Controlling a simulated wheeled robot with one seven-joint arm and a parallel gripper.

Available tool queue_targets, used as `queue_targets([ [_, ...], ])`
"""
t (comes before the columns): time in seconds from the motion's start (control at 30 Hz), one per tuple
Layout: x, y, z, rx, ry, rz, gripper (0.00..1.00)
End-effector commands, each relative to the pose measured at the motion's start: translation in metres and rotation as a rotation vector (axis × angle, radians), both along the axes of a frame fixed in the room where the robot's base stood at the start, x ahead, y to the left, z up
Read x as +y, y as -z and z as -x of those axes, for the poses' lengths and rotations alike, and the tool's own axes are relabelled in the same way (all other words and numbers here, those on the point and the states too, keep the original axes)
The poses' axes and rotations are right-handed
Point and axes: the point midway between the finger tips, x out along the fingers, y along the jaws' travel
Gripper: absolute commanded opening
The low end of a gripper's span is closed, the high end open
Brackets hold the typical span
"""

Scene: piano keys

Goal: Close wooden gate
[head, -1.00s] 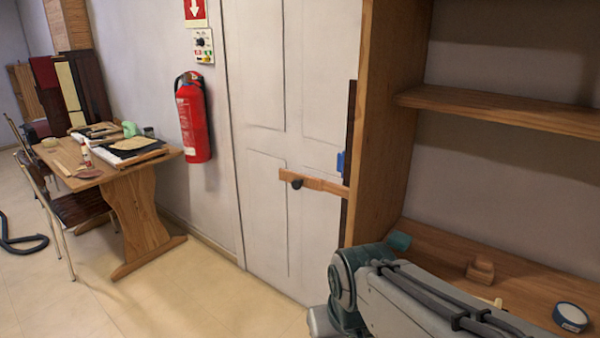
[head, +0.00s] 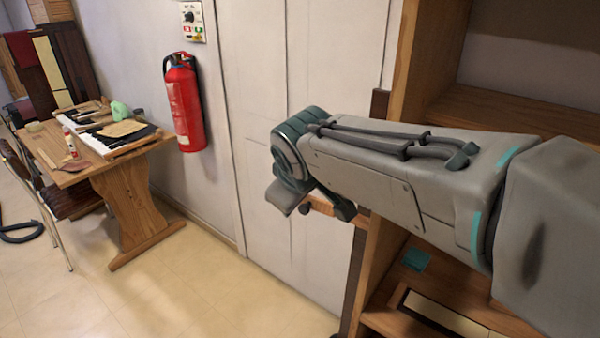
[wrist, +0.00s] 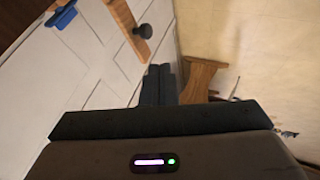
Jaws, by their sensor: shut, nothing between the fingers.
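The wooden gate bar (head: 322,204) juts out from the edge of the wooden cabinet, in front of a white panelled door. In the head view my arm covers much of it; its dark round knob (head: 305,209) shows below the arm. In the wrist view the bar (wrist: 122,16) and its black knob (wrist: 143,31) are at the top, above and left of my fingers. My gripper (wrist: 160,70) is shut and empty, with its dark fingertips together. It is apart from the knob in the picture. In the head view I cannot make out the fingertips.
The wooden shelf cabinet (head: 415,100) stands at right, close beside my arm. A red fire extinguisher (head: 183,105) hangs on the wall left of the white door (head: 262,100). A wooden table (head: 140,210) with several items stands at left. The tiled floor (head: 170,290) between is clear.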

Motion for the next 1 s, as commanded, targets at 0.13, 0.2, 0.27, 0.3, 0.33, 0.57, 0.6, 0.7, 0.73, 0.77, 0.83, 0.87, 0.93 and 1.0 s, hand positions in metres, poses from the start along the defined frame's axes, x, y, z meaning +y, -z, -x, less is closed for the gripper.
queue_targets([
  [0.13, 0.007, 0.001, -0.007, -0.010, -0.021, 0.008, 0.00],
  [0.2, 0.007, 0.008, -0.012, -0.008, -0.020, 0.011, 0.00],
  [0.27, 0.008, 0.017, -0.018, -0.007, -0.020, 0.011, 0.00],
  [0.3, 0.008, 0.022, -0.023, -0.007, -0.019, 0.010, 0.00],
  [0.33, 0.008, 0.027, -0.026, -0.006, -0.018, 0.010, 0.00],
  [0.57, 0.012, 0.063, -0.052, -0.007, -0.020, 0.009, 0.00],
  [0.6, 0.013, 0.069, -0.056, -0.005, -0.020, 0.009, 0.00],
  [0.7, 0.010, 0.074, -0.067, -0.009, -0.017, 0.008, 0.00],
  [0.73, 0.007, 0.072, -0.072, -0.009, -0.017, 0.007, 0.00],
  [0.77, 0.004, 0.073, -0.076, -0.008, -0.016, 0.008, 0.00],
  [0.83, -0.001, 0.073, -0.083, -0.009, -0.017, 0.007, 0.00],
  [0.87, -0.002, 0.073, -0.086, -0.008, -0.018, 0.007, 0.00],
  [0.93, -0.005, 0.074, -0.091, -0.009, -0.018, 0.007, 0.00],
  [1.0, -0.007, 0.074, -0.094, -0.011, -0.019, 0.006, 0.00],
])
